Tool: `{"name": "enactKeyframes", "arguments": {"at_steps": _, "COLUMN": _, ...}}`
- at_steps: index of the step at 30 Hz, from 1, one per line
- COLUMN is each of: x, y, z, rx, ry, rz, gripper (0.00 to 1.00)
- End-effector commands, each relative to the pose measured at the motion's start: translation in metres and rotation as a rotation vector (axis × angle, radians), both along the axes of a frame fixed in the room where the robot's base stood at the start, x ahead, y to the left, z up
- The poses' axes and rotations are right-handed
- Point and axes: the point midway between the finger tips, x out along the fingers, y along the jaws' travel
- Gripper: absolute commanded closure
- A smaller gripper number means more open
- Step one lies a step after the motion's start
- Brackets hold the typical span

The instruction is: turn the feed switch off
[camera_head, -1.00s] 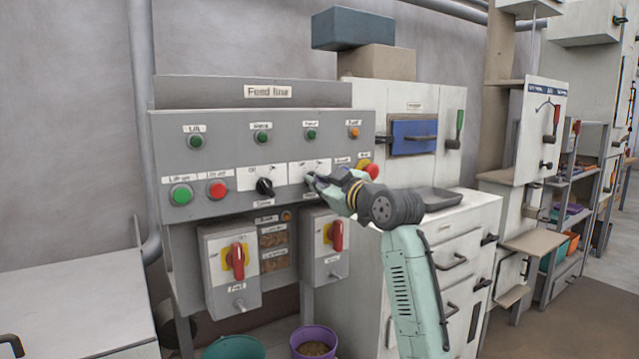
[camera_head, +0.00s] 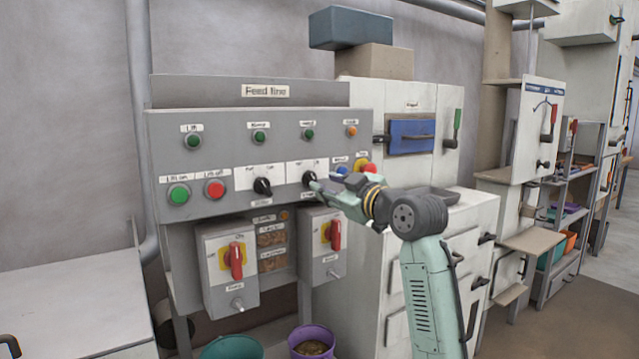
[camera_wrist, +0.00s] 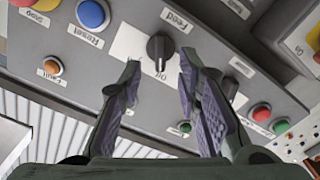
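The feed switch (camera_head: 309,179) is a black rotary knob on a white plate on the grey panel, the right one of two such knobs. In the wrist view the feed switch (camera_wrist: 159,48) stands just beyond the fingertips, with a "Feed" label on one side and an "Off" label on the other. I cannot tell surely which mark its pointer faces. My gripper (camera_head: 318,186) is close to the knob from the right. In the wrist view my gripper (camera_wrist: 160,66) is open, its two fingers apart, with nothing between them.
The other black knob (camera_head: 262,187) is to the left. A blue reset button (camera_wrist: 92,14) is close beside the feed switch, with a yellow-based stop button (camera_wrist: 45,4) beyond it. Red-handled isolator boxes (camera_head: 236,262) hang below. Buckets (camera_head: 313,341) stand on the floor.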

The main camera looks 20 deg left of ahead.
Motion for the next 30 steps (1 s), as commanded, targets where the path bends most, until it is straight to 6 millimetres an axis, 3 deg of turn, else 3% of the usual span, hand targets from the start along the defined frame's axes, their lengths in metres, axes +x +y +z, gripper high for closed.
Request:
{"name": "enactKeyframes", "arguments": {"at_steps": 3, "x": -0.016, "y": -0.022, "z": 0.0, "rx": 0.001, "ry": -0.001, "rz": -0.002, "gripper": 0.69}}
{"name": "enactKeyframes", "arguments": {"at_steps": 9, "x": -0.036, "y": -0.046, "z": 0.0, "rx": 0.001, "ry": 0.001, "rz": 0.0, "gripper": 0.69}}
{"name": "enactKeyframes", "arguments": {"at_steps": 23, "x": -0.043, "y": -0.054, "z": 0.0, "rx": 0.0, "ry": 0.002, "rz": 0.0, "gripper": 0.69}}
{"name": "enactKeyframes", "arguments": {"at_steps": 26, "x": -0.046, "y": -0.044, "z": 0.0, "rx": 0.013, "ry": -0.007, "rz": 0.009, "gripper": 0.69}}
{"name": "enactKeyframes", "arguments": {"at_steps": 29, "x": -0.06, "y": -0.008, "z": 0.006, "rx": 0.069, "ry": -0.04, "rz": 0.031, "gripper": 0.69}}
{"name": "enactKeyframes", "arguments": {"at_steps": 30, "x": -0.071, "y": 0.012, "z": 0.009, "rx": 0.106, "ry": -0.06, "rz": 0.045, "gripper": 0.69}}
